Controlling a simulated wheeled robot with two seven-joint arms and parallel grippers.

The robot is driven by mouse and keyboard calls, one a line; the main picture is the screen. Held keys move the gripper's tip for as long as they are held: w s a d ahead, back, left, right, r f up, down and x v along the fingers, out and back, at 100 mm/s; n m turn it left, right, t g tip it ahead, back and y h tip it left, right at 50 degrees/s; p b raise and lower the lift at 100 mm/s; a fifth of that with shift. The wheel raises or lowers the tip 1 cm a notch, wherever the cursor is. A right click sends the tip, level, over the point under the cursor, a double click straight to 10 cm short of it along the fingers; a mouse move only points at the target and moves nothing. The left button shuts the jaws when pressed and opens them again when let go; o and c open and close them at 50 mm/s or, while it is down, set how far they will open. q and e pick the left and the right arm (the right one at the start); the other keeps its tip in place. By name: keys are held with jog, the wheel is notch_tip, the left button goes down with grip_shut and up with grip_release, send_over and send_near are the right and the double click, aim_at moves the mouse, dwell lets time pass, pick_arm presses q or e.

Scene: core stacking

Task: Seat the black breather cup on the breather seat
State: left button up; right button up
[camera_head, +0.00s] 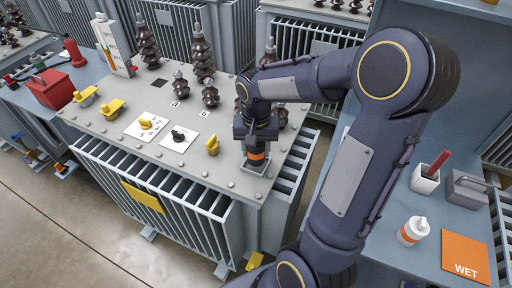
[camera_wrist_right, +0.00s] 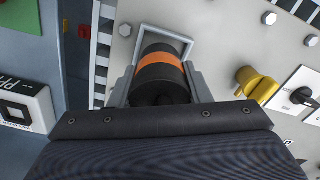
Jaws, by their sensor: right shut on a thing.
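The black breather cup (camera_head: 257,156) has an orange band. It is upright at the front right corner of the grey transformer lid (camera_head: 205,163). My right gripper (camera_head: 256,138) comes down from above and is shut on the cup. In the right wrist view the cup (camera_wrist_right: 161,74) sits between the two grey fingers of my right gripper (camera_wrist_right: 161,88). A pale square frame, which looks like the breather seat (camera_wrist_right: 186,42), shows just beyond the cup. The cup's lower end is hidden, so I cannot tell whether it touches the seat. My left gripper is out of view.
Brown ribbed insulators (camera_head: 203,60) stand on the lid behind the gripper. Yellow handles (camera_head: 212,145) and a black knob (camera_head: 178,135) are left of the cup. A blue bench at right holds a white bottle (camera_head: 412,230) and an orange WET card (camera_head: 465,257).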

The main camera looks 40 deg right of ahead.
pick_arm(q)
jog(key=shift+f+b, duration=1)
pick_arm(e)
jog(key=shift+f, duration=1.3)
jog(key=o, duration=1.1)
jog(key=shift+r, duration=0.1)
jog(key=shift+o, duration=0.2)
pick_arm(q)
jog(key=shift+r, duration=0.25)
pick_arm(e)
notch_tip(320, 180, up, 8)
jog(key=shift+f, duration=0.1)
